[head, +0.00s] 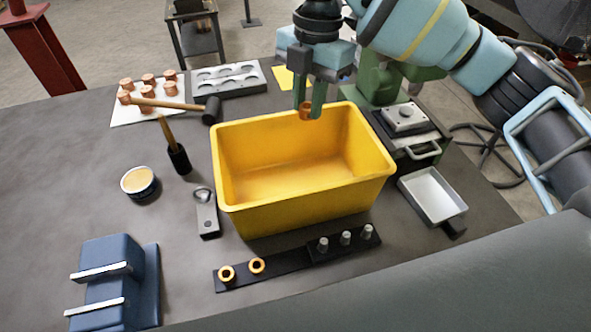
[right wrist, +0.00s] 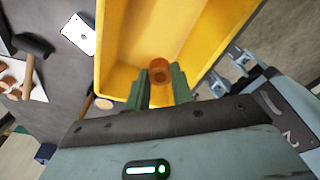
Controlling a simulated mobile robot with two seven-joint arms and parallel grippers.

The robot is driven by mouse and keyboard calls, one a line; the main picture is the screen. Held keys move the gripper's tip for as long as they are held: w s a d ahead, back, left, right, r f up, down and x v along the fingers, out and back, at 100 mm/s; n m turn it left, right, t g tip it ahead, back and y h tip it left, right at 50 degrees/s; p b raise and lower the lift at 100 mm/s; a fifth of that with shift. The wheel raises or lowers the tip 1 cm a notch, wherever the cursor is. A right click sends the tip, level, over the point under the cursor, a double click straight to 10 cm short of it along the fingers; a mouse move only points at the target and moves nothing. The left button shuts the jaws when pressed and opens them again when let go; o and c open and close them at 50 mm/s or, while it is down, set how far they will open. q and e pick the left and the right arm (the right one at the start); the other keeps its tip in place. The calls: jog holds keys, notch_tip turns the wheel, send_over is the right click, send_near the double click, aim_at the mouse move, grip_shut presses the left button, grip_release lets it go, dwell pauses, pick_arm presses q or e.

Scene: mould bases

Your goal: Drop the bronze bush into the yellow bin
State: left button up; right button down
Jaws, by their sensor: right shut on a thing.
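My right gripper (head: 310,110) is shut on a small bronze bush (head: 305,114), holding it between the fingertips over the far rim area of the yellow bin (head: 300,221). In the right wrist view the bush (right wrist: 159,70) sits between the green fingertips of the gripper (right wrist: 160,80), with the yellow bin (right wrist: 115,45) below and around it. The bin is open-topped and its visible floor is empty. Two more bronze rings, one (head: 227,274) and another (head: 257,266), sit on a dark strip in front of the bin. My left gripper is not in view.
A mallet (head: 211,110), a brush (head: 178,157), a round tin (head: 139,181) and a grey tool (head: 207,218) lie left of the bin. A metal tray (head: 433,195) stands right. A blue block (head: 112,285) is front left. Copper pieces (head: 148,80) stand on a white sheet.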

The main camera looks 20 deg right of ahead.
jog(key=shift+f, duration=0.85)
jog(key=c, duration=1.1)
grip_release()
jog(key=shift+c, duration=0.2)
jog(key=shift+w+d+r, duration=0.1)
jog(key=shift+d+r, duration=0.05)
jog(key=shift+r, duration=1.15)
jog(key=shift+w+d+r, duration=0.1)
jog(key=shift+r, duration=1.2)
jog(key=shift+w+d+r, duration=0.1)
jog(key=shift+d+r, duration=0.05)
jog(key=shift+r, duration=1.15)
